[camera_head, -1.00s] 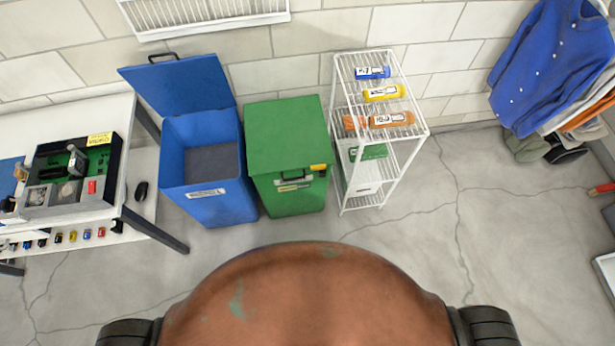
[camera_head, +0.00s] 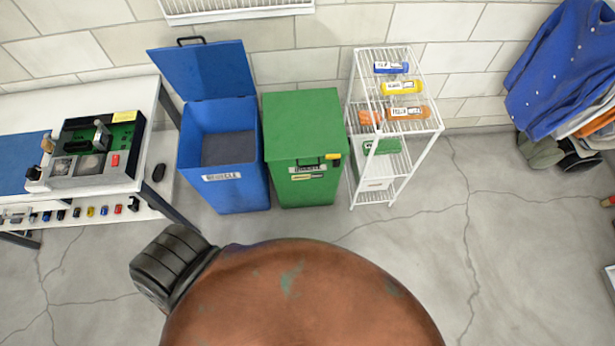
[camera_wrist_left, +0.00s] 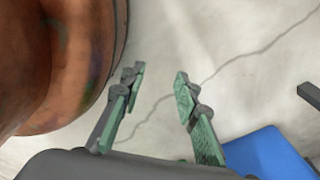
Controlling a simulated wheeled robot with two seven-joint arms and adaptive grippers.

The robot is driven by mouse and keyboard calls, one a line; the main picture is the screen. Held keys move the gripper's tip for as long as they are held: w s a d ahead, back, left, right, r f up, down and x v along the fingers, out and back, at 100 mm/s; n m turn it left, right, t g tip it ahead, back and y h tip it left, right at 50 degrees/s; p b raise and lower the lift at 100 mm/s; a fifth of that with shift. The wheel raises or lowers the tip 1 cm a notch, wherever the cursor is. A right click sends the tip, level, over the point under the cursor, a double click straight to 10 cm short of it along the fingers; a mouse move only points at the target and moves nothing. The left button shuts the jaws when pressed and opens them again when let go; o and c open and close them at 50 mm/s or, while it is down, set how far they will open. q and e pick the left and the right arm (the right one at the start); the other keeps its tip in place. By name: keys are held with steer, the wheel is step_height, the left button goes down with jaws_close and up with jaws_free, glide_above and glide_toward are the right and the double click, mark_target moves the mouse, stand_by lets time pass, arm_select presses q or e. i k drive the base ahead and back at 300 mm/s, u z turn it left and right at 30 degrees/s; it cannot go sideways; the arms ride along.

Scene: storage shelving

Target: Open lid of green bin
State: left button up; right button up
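The green bin (camera_head: 305,185) stands on the floor against the back wall in the head view. Its flat green lid (camera_head: 301,122) is closed, with a dark handle and a yellow piece at its front edge. The blue bin (camera_head: 222,187) is beside it on the left, with its lid (camera_head: 203,70) raised. My left gripper (camera_wrist_left: 158,82) shows in the left wrist view with its two fingers apart and nothing between them, above the floor. Part of a blue object (camera_wrist_left: 265,155) shows at the lower right there. My right gripper is in neither view.
A white wire rack (camera_head: 437,128) with bottles stands right of the green bin. Clothes (camera_head: 560,70) hang at the far right. The floor (camera_head: 400,240) in front of the bins is clear.

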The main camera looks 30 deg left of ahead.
mark_target(301, 124)
steer(key=k, duration=0.75)
steer(key=u, duration=1.2)
steer(key=i, duration=0.5)
steer(key=u, duration=0.05)
